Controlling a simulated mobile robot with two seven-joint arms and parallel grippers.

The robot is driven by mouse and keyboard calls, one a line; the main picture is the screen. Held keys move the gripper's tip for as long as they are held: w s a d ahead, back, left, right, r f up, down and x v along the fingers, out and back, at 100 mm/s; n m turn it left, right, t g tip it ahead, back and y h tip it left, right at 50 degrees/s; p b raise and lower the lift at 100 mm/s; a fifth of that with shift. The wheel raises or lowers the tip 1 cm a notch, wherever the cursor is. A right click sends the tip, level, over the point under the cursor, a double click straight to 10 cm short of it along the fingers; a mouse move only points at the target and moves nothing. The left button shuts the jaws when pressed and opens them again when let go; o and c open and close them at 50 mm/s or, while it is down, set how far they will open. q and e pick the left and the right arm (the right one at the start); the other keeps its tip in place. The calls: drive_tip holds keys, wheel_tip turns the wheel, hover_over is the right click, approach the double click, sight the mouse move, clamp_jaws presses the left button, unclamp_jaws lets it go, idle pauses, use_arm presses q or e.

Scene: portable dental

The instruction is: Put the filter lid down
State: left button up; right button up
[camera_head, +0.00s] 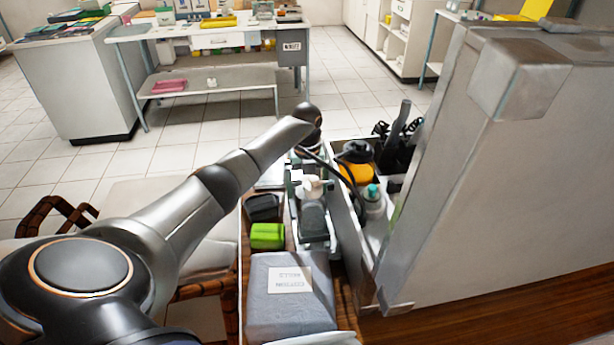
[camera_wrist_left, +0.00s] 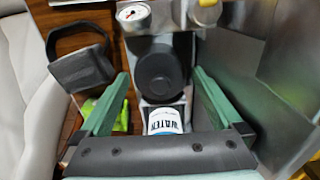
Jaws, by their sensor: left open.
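My left gripper (camera_wrist_left: 161,78) is open in the left wrist view, its two green fingers wide apart with nothing held between them. Beyond the fingers is a round black cup-like part (camera_wrist_left: 160,72), apart from both. A dark grey piece with a black loop (camera_wrist_left: 80,66) lies left of the left finger; it also shows in the head view (camera_head: 262,207) on the wooden surface. I cannot tell for sure which dark part is the filter lid. In the head view my left arm reaches over the unit from the left. My right gripper is not in view.
A bright green item (camera_head: 267,236) and a grey box labelled cotton rolls (camera_head: 291,309) sit in front. A white bottle marked WATER (camera_wrist_left: 163,120) is below the cup. A tall grey panel (camera_head: 470,160) walls the right side. A pressure gauge (camera_wrist_left: 133,13) stands behind.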

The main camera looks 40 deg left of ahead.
use_arm(q)
drive_tip(key=shift+r, duration=0.3)
wheel_tip(320, 180, up, 12)
drive_tip(key=shift+p, duration=0.4)
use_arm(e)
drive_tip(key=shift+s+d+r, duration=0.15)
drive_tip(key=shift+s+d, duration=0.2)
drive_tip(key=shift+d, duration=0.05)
use_arm(q)
drive_tip(key=shift+f, duration=0.15)
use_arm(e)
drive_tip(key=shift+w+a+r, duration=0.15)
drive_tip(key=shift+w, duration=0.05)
